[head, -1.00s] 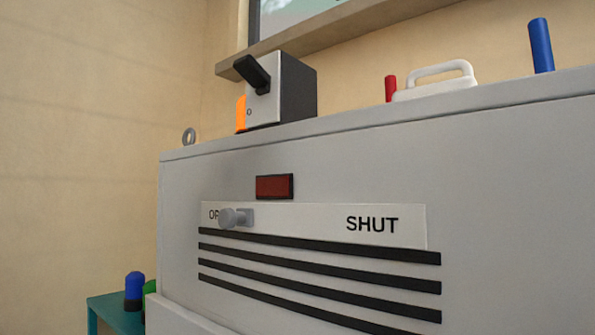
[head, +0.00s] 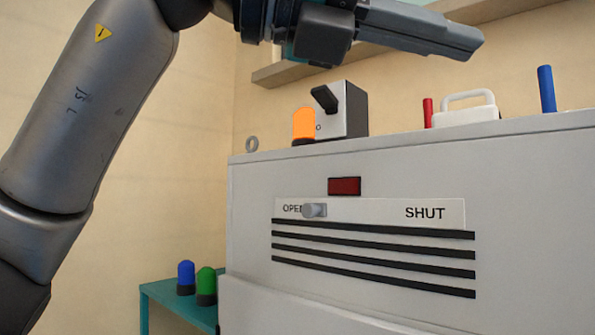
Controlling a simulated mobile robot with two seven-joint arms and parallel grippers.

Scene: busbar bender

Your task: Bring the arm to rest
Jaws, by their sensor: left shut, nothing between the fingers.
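My left arm comes in from the left and rises to the top of the head view. My left gripper (head: 476,42) is at the top, in front of the wall and shelf, with its fingers together and nothing between them. It is above the grey cabinet (head: 250,200) and appears clear of it. The cabinet's front has a slider knob (head: 315,210) at the OPEN end of a plate (head: 380,211) marked OPEN and SHUT. My right gripper does not show.
A teal table (head: 180,306) holds blue and green lamps at lower left.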

